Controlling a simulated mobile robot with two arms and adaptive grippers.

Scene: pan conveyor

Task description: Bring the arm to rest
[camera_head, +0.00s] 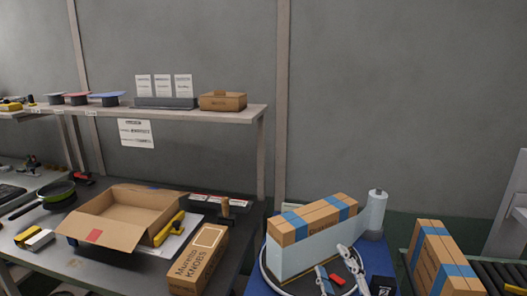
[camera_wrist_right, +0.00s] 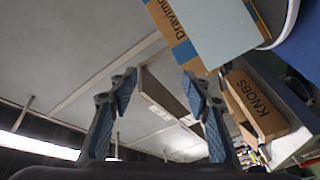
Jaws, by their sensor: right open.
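My right gripper (camera_head: 334,264) shows at the lower middle of the head view, in front of a round platform. Its two fingers are apart with nothing between them. In the right wrist view, the same open gripper (camera_wrist_right: 160,83) has its blue-grey finger pads spread, with only background between them. Taped cardboard boxes (camera_head: 312,215) stand behind the gripper on the round platform, partly covered by a pale grey sheet (camera_head: 305,258). The gripper appears clear of them. One box (camera_wrist_right: 175,30) shows at the top of the wrist view. My left gripper is not in view.
A pale roll (camera_head: 375,212) stands upright beside the boxes. More taped boxes (camera_head: 440,258) sit on a roller conveyor (camera_head: 497,275) at right. An open carton (camera_head: 100,232) and a KNOBS box (camera_head: 198,262) sit on the left table. A shelf (camera_head: 185,113) runs above.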

